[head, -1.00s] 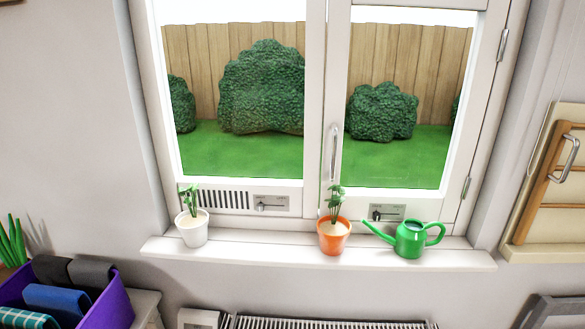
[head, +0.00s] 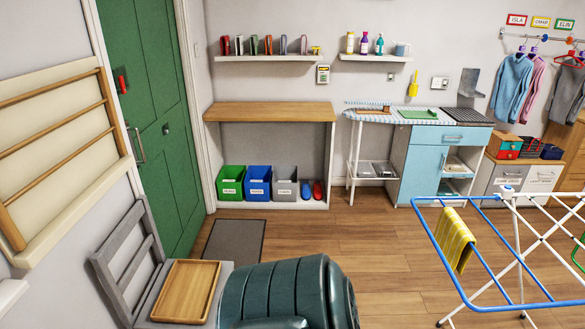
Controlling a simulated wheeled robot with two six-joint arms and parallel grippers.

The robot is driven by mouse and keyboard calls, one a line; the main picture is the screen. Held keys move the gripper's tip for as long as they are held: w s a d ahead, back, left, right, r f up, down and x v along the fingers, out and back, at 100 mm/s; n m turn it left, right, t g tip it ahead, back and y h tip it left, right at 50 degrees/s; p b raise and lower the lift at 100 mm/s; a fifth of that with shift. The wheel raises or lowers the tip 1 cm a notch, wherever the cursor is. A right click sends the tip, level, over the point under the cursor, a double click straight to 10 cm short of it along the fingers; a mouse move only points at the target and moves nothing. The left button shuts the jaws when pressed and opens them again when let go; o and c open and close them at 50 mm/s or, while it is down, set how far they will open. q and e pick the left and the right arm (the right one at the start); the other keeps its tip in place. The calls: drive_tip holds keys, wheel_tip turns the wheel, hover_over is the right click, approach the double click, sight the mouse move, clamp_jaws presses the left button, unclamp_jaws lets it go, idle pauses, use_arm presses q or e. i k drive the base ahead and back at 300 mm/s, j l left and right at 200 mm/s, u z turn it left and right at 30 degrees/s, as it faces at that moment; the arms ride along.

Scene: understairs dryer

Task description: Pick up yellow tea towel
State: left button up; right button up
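A yellow tea towel (head: 455,238) with a striped or checked pattern hangs over the blue rail of a drying rack (head: 431,240) on the right side of the head view. It drapes down on both sides of the rail. Neither of my grippers shows in the view, so nothing is seen touching the towel.
A dark green rounded bulk (head: 275,295) fills the bottom middle. A wooden tray (head: 186,291) lies on a grey chair (head: 139,270) at lower left. A doormat (head: 234,240) lies before the green door (head: 152,100). Wooden floor (head: 370,250) is clear left of the rack.

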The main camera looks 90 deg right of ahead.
sight(452, 235)
drive_tip(key=j+z, duration=0.15)
drive_tip(key=z, duration=3.75)
drive_tip(key=i+l, duration=0.15)
